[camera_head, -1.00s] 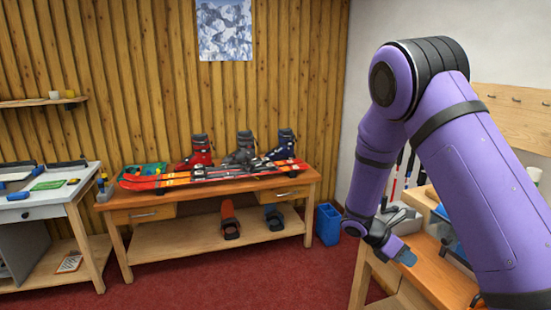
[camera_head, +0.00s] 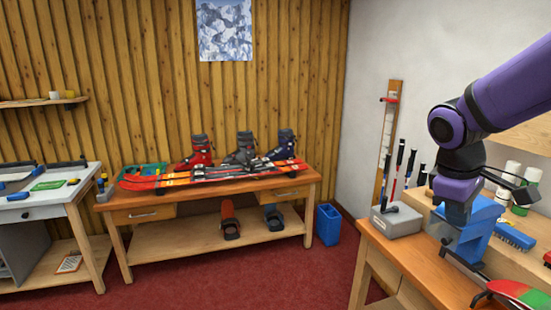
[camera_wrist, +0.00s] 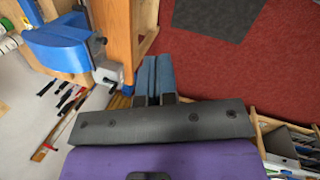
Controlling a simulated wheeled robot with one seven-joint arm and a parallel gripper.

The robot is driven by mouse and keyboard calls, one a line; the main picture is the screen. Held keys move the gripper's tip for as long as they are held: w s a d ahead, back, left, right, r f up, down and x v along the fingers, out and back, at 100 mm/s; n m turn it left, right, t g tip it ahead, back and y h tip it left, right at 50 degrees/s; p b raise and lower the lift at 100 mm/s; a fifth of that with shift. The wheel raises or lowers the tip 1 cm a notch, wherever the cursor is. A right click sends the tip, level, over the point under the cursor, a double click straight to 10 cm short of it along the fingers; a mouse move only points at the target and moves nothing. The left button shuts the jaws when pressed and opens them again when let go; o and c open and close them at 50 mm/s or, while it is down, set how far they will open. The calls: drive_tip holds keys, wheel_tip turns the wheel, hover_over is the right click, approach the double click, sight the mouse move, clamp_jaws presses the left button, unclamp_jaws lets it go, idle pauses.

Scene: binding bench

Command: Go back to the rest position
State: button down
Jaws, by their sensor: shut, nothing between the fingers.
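My gripper (camera_wrist: 153,78) is shut and empty; its two blue-grey fingers lie side by side in the wrist view, with the red floor and bench edge behind them. In the head view my purple arm reaches in from the right edge. Its wrist hangs down in front of a blue vise (camera_head: 480,228) on the right bench, so the fingertips are hard to make out there. The vise also shows in the wrist view (camera_wrist: 65,45) at the upper left. I cannot tell the gap between gripper and vise.
The right bench (camera_head: 415,258) holds a grey box (camera_head: 397,220), a blue brush (camera_head: 515,236) and white bottles (camera_head: 527,187). A blue bin (camera_head: 328,224) stands near the far bench (camera_head: 295,192) with skis and boots. Red floor lies open between.

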drive_tip(key=s+a+r+m+t+y, duration=0.3)
drive_tip(key=s+r+m+t, duration=0.2)
drive_tip(key=s, duration=0.8)
wheel_tip(320, 180, up, 2)
drive_tip(key=shift+s+a+r+m, duration=0.2)
drive_tip(key=shift+s+m, duration=0.15)
drive_tip(key=shift+m, duration=0.65)
drive_tip(key=shift+d, duration=0.15)
